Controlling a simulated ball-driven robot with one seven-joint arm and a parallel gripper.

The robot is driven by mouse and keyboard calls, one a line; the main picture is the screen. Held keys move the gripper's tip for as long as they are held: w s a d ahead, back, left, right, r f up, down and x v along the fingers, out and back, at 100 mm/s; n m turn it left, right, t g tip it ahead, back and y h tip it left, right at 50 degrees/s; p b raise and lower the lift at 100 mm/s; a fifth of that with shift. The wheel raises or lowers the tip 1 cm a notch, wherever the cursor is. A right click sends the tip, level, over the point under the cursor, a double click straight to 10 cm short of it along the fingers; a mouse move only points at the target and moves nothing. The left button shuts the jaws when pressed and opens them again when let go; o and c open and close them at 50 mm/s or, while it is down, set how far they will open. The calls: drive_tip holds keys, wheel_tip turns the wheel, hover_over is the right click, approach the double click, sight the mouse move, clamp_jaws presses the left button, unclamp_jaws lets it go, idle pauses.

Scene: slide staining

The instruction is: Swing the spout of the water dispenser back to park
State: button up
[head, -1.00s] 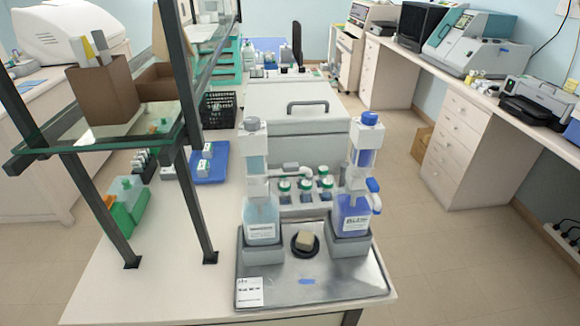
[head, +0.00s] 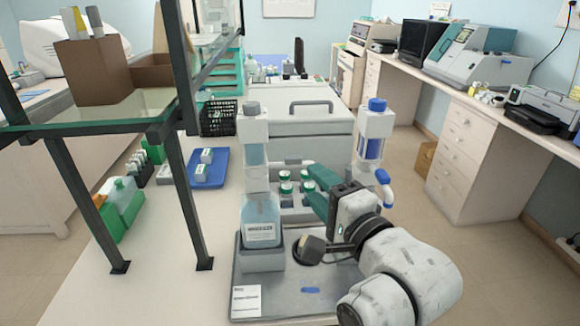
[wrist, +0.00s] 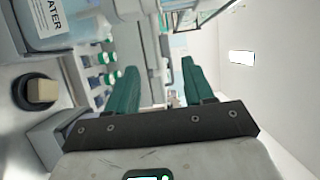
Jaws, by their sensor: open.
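The water dispenser (head: 262,220) is the left one on the steel tray, with pale blue liquid and a grey cap. Its bottle also shows at the upper left of the wrist view (wrist: 45,22), with part of its label. Its pale spout (head: 293,163) appears to point right from the column, toward the other dispenser. My gripper (head: 316,186) is open and empty, to the right of the water bottle and lower than the spout. Its two green fingers stand apart in the wrist view (wrist: 160,68).
The right dispenser (head: 372,145) has a blue cap and a blue spout (head: 385,188), close to my wrist. Green-capped bottles (head: 286,187) stand in a grey rack behind my fingers. A round black holder with a tan block (wrist: 42,91) sits on the tray (head: 247,278). A shelf post (head: 188,205) stands left.

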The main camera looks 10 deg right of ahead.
sight(295, 165)
drive_tip(key=p+x, duration=0.1)
drive_tip(key=x, duration=0.9)
drive_tip(key=shift+w+a+r, duration=0.1)
drive_tip(key=shift+w, duration=0.3)
drive_tip(key=shift+c, duration=0.2)
clamp_jaws()
